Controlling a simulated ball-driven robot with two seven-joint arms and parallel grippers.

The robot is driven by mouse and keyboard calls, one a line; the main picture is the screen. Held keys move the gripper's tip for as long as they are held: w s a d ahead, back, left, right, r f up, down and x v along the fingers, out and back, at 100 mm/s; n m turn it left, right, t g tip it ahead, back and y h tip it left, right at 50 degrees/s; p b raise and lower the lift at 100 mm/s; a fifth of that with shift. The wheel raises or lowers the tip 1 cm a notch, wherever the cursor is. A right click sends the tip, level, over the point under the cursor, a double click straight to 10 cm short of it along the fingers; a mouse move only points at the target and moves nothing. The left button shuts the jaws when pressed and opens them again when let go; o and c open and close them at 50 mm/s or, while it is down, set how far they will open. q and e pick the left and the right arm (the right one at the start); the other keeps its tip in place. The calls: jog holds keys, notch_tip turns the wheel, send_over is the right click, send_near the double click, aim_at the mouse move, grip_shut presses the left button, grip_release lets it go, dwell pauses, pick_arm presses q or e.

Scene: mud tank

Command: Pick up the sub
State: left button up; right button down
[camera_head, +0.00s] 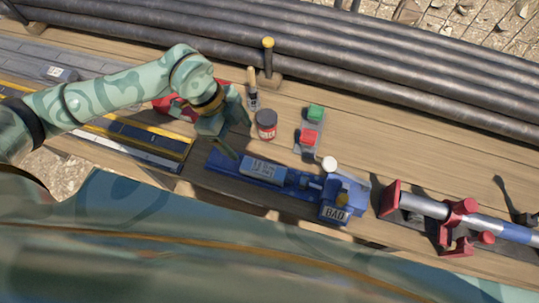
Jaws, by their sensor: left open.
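A grey metal cylinder with a blue section (490,226) lies in red clamp-like fittings (458,214) at the right; I cannot tell for sure whether it is the sub. My left arm comes in from the left, and my left gripper (224,136) is open above the left end of a blue tray-like fixture (222,166). It is far to the left of the cylinder. The gripper and wrist partly hide a red object (172,104) behind them. The space between the fingertips is hard to make out. My right gripper is out of view.
A dark jar with a red label (266,124), a plate with green and red buttons (310,130) and a yellow-knobbed lever (268,58) stand behind. Pipes line the back; the bench's back right is clear.

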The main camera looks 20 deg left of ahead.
pick_arm(q)
jog(key=b, duration=0.1)
send_near(264, 169)
jog(key=shift+s, duration=0.35)
jog(key=x, duration=0.4)
jog(key=shift+w+b, duration=0.25)
jog(key=shift+b, duration=0.05)
jog(key=shift+d+f, duration=0.1)
jog(key=shift+f, duration=0.05)
jog(key=b+x, duration=0.1)
jog(key=x, duration=0.3)
jog(key=shift+w, duration=0.15)
jog(key=shift+d+f, duration=0.1)
jog(key=shift+f, duration=0.4)
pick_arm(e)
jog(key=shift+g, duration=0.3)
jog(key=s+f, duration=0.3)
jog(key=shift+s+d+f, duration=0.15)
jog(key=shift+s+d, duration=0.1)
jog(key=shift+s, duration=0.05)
pick_arm(q)
jog(key=shift+r, duration=0.1)
jog(key=c, duration=1.3)
